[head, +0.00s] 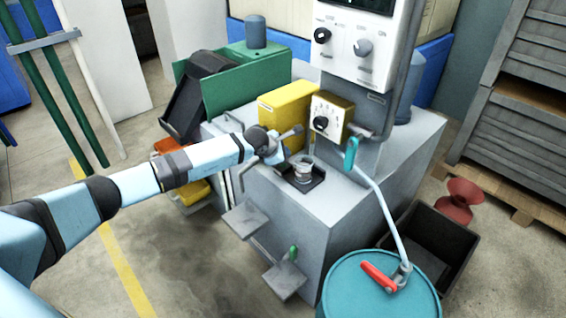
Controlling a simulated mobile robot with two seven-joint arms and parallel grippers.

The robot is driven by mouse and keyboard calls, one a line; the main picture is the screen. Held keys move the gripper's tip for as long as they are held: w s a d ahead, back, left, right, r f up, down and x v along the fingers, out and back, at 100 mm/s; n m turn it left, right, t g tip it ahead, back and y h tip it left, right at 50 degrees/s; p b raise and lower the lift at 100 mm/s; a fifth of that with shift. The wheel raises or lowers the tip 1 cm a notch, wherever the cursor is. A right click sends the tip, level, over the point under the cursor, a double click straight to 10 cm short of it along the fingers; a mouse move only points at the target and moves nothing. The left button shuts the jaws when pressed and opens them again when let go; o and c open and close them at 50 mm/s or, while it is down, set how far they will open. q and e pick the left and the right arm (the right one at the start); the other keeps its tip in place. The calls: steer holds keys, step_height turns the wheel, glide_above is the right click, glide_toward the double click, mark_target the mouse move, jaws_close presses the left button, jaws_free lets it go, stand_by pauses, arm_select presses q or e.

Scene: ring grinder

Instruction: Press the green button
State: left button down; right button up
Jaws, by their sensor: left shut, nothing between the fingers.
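My left arm reaches in from the left, and my left gripper (277,152) is over the left part of the machine top, well above and slightly left of the green part. The left gripper is shut and holds nothing. It is beside a small metal ring-shaped piece (303,168) on a dark plate; whether they touch cannot be told. My right gripper is not in view.
A yellow box (290,108) and a control box with a black knob (330,115) stand behind the gripper. A teal drum (345,290) and a dark bin (432,245) stand at the lower right.

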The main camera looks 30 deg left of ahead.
arm_select(q)
steer(key=shift+f, duration=0.1)
stand_by(0.3)
steer(key=shift+f+b, duration=0.3)
steer(key=shift+b, duration=0.1)
steer(key=shift+f, duration=0.25)
stand_by(0.4)
steer(key=shift+f+b, duration=0.35)
steer(key=shift+b, duration=0.15)
steer(key=shift+r, duration=0.1)
steer(key=shift+r+p, duration=0.55)
steer(key=shift+r, duration=0.3)
steer(key=shift+r+p, duration=1.45)
steer(key=shift+r, duration=1.1)
